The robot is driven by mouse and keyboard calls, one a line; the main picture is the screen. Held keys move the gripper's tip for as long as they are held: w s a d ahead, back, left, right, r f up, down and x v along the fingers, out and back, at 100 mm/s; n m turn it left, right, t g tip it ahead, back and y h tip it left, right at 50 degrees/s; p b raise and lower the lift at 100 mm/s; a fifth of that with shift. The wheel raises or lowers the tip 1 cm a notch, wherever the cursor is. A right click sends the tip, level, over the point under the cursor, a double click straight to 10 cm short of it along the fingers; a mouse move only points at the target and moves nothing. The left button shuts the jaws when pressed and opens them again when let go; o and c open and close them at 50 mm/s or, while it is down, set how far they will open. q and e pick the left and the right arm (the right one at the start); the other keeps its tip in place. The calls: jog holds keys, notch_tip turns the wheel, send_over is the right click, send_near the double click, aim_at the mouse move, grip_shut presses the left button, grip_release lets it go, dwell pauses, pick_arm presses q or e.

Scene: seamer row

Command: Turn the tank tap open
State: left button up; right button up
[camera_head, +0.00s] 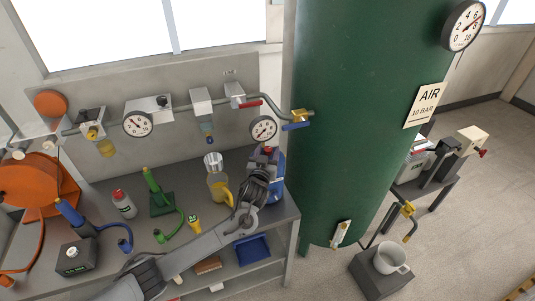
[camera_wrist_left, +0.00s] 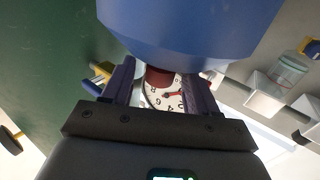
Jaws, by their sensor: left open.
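The green air tank (camera_head: 345,100) stands right of the bench. A brass valve (camera_head: 299,115) with a blue lever (camera_head: 296,126) sits on the pipe at its upper left side. It also shows at the left in the left wrist view (camera_wrist_left: 97,80). A small brass tap with a pale lever (camera_head: 340,233) is low on the tank's front. My left gripper (camera_head: 264,163) is over the bench's right end, apart from both. Its fingers (camera_wrist_left: 160,82) are open, beside a blue body with a red part (camera_wrist_left: 158,76). Whether they touch it is unclear. My right gripper is out of view.
A round gauge (camera_head: 263,129) hangs above the gripper. A yellow-handled jug (camera_head: 219,183) and green tool (camera_head: 158,195) stand on the bench.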

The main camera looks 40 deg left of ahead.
pick_arm(q)
jog(key=c, duration=1)
jog(key=shift+a+m+t+h+p, duration=0.25)
jog(key=shift+m+t+h+p, duration=0.35)
jog(key=shift+m+h, duration=0.5)
jog(key=shift+c, duration=0.2)
jog(key=shift+m+t+h+p, duration=0.35)
jog(key=shift+m+h, duration=0.55)
jog(key=shift+h, duration=1)
jog(key=shift+f, duration=0.1)
jog(key=o, duration=1)
jog(key=shift+o, duration=0.2)
jog(key=shift+n+y, duration=0.3)
jog(key=shift+y, duration=0.2)
